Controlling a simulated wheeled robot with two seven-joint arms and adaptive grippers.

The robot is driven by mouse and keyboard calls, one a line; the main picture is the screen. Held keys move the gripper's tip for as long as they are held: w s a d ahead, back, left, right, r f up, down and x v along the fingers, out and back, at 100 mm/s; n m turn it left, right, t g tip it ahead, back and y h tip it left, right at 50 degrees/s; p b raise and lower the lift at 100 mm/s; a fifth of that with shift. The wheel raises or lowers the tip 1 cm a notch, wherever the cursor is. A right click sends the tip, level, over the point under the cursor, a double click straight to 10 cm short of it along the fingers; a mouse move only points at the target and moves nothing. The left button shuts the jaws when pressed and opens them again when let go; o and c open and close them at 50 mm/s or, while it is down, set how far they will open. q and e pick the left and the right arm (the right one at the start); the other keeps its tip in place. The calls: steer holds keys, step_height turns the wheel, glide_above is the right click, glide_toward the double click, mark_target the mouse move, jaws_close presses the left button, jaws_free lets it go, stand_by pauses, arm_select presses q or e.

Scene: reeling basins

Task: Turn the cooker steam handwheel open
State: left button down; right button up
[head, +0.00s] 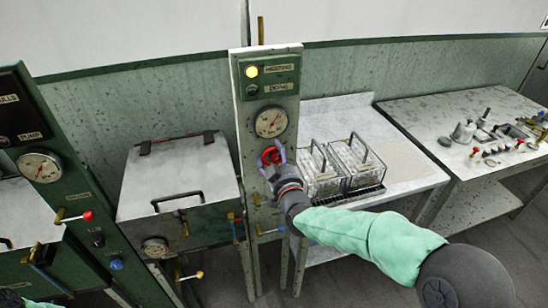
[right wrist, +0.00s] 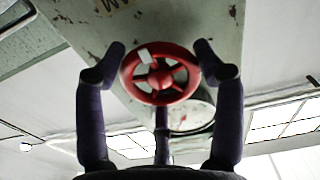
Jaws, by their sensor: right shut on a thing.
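The red steam handwheel (head: 271,156) is on the front of the narrow upright panel, just below a round pressure gauge (head: 270,122). My right gripper (head: 272,160) is at the handwheel, with its arm coming in from the lower right. In the right wrist view the spoked red wheel (right wrist: 160,75) lies between the two dark fingers, one on each side of its rim. The gripper is shut on the wheel. The yellow HEATING lamp (head: 251,72) on the panel looks lit. My left gripper is not in view.
A lidded metal cooker (head: 178,172) stands left of the panel. To the right, two wire baskets (head: 340,165) sit on a bench close to my right arm. A further table (head: 425,118) holds small tools. A green PUMP panel (head: 75,190) stands at far left.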

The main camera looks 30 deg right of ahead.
steer(key=shift+f, duration=0.2)
steer(key=o, duration=1.2)
steer(key=shift+c, duration=0.2)
steer(key=shift+r, duration=0.1)
